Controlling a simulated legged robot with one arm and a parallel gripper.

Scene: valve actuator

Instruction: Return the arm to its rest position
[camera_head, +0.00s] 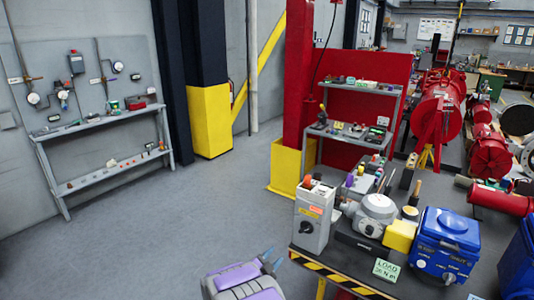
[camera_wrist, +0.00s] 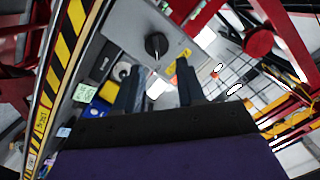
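My gripper (camera_head: 271,259) is low in the head view, at the end of my purple and grey arm, left of the workbench. In the wrist view my gripper (camera_wrist: 158,82) has two dark fingers spread apart with nothing between them. The grey control box (camera_head: 313,222) with a black knob stands upright on the near left corner of the bench. The box (camera_wrist: 125,25) also shows beyond the fingertips in the wrist view, its knob (camera_wrist: 157,45) in line with the gap. No contact is visible. A grey round actuator (camera_head: 376,214) sits right of the box.
The bench (camera_head: 335,274) has a yellow-black striped edge close to my arm. On it are a yellow block (camera_head: 399,236), a green load card (camera_head: 386,270) and a blue box (camera_head: 446,244). A red post with a yellow base (camera_head: 285,168) stands behind. Floor at left (camera_head: 150,235) is clear.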

